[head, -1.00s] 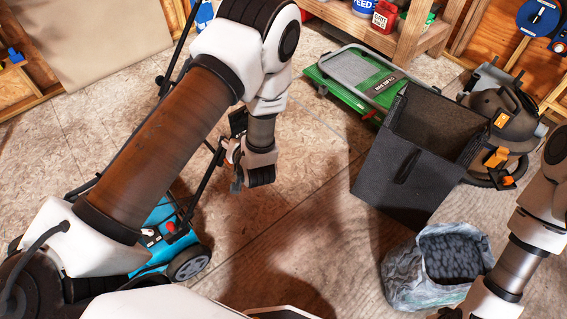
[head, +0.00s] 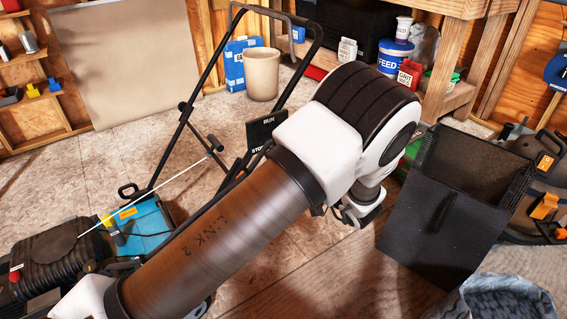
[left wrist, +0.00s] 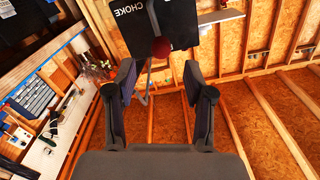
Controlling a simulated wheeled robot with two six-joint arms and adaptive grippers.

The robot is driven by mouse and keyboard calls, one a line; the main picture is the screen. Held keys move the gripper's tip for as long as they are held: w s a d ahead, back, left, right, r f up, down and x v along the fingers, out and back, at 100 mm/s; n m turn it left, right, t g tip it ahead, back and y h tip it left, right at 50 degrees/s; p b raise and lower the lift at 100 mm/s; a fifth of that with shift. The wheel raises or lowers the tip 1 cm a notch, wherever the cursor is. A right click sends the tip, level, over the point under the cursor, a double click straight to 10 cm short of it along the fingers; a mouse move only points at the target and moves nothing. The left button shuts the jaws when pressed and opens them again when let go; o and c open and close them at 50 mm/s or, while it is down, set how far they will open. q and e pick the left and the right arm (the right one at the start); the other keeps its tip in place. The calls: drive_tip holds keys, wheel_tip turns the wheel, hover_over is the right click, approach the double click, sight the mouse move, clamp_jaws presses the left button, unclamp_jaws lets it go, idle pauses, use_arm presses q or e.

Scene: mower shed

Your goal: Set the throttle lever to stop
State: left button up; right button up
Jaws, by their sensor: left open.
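The mower's black control panel (head: 267,131) is on its handle in the head view, with RUN at its top and STOP below. My left arm covers part of it, and I cannot make out the throttle lever there. In the left wrist view a black panel marked CHOKE (left wrist: 137,22) is ahead, with a dark red round knob (left wrist: 161,48) in front of it, beyond the fingertips. I cannot tell whether this knob is the throttle lever's. My left gripper (left wrist: 161,75) is open with nothing between its fingers. My right gripper is out of view.
The mower's blue deck (head: 143,226) is at the left, with a white cord running to a dark grip (head: 215,144). A beige bin (head: 261,75) stands behind the handle (head: 188,105). A dark grey open box (head: 440,215) and a shelf bench (head: 445,100) are right.

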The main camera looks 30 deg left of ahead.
use_arm(q)
drive_tip(key=b+x, duration=0.1)
drive_tip(key=x, duration=0.6)
drive_tip(key=shift+a+b, duration=0.25)
drive_tip(key=shift+b, duration=0.05)
drive_tip(key=shift+w+a+r, duration=0.1)
drive_tip(key=shift+a, duration=0.1)
clamp_jaws()
